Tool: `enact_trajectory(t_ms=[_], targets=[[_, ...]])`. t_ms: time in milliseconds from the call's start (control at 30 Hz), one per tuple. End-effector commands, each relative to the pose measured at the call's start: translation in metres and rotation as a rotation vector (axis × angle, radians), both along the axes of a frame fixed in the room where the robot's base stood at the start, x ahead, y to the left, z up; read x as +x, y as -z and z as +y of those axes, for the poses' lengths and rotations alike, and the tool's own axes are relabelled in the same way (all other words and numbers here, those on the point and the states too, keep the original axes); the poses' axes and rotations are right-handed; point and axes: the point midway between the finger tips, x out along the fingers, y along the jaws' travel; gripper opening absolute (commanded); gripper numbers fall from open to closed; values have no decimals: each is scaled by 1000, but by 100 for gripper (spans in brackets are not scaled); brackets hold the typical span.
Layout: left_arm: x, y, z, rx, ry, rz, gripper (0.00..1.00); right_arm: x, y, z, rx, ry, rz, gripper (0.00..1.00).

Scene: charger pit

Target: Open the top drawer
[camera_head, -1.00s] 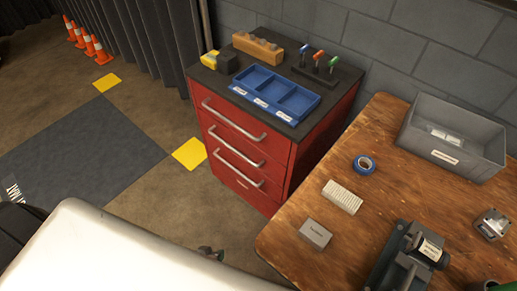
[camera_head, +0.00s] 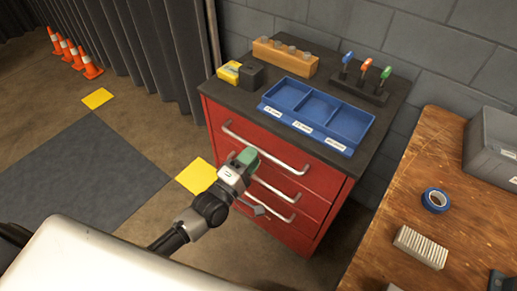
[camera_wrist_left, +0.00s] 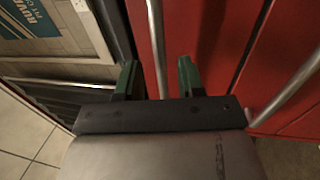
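The red drawer cabinet (camera_head: 310,204) stands at the centre of the head view, with its drawers shut. The top drawer (camera_head: 222,116) has a long silver bar handle (camera_head: 290,157). In the left wrist view my left gripper (camera_wrist_left: 158,78) is open. Its green-tipped fingers stand apart on either side of a silver bar handle (camera_wrist_left: 155,40). I cannot tell whether they touch it. My right gripper is not in view.
A blue divided tray (camera_head: 316,112), a wooden block (camera_head: 285,57), a yellow-and-black item (camera_head: 229,72) and a tool stand (camera_head: 362,87) sit on the cabinet top. A wooden workbench (camera_head: 460,210) stands close on the right. Floor to the left is open.

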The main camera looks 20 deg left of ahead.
Motion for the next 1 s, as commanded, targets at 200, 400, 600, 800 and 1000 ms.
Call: enact_trajectory(t_ms=[200,400,600,800,1000], targets=[[26,-5,-10,0,0,0,38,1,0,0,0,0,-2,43],[32,-6,-12,3,1,2,38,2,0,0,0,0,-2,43],[32,-6,-12,3,1,2,37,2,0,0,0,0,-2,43],[32,-6,-12,3,1,1,6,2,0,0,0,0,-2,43],[32,-6,-12,3,1,2,0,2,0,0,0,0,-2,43]])
